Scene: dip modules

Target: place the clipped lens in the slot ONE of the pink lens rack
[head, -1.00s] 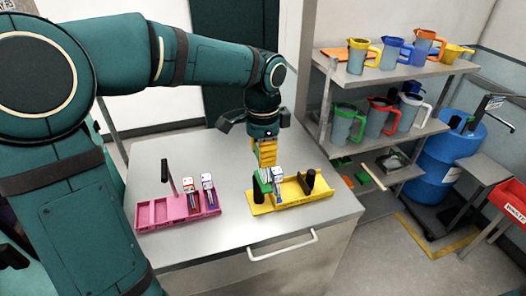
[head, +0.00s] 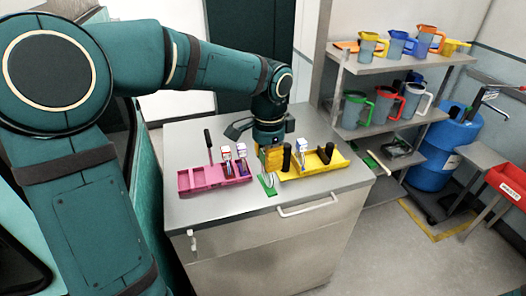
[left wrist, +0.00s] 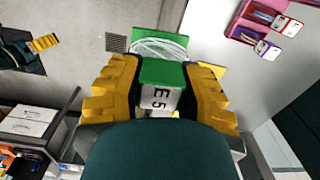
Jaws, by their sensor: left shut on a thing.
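My left gripper (head: 271,158) is shut on the clipped lens, whose green frame (head: 268,184) hangs at the left end of the yellow rack (head: 335,163). In the left wrist view, the clip's green top and white "E 5" label (left wrist: 159,97) sit between the yellow fingers (left wrist: 158,100), with the clear lens (left wrist: 160,46) beyond. The pink lens rack (head: 200,179) stands to the left, with two labelled clips (head: 227,158) in its right part and empty compartments at its left. My right gripper (left wrist: 45,43) shows small in the left wrist view; its jaw opening is unclear.
A black post (head: 208,142) rises behind the pink rack. The yellow rack bears a white-and-blue clip (head: 302,146) and two black posts (head: 287,157). The grey cabinet top (head: 215,212) is clear in front. Shelves with coloured jugs (head: 390,105) stand to the right.

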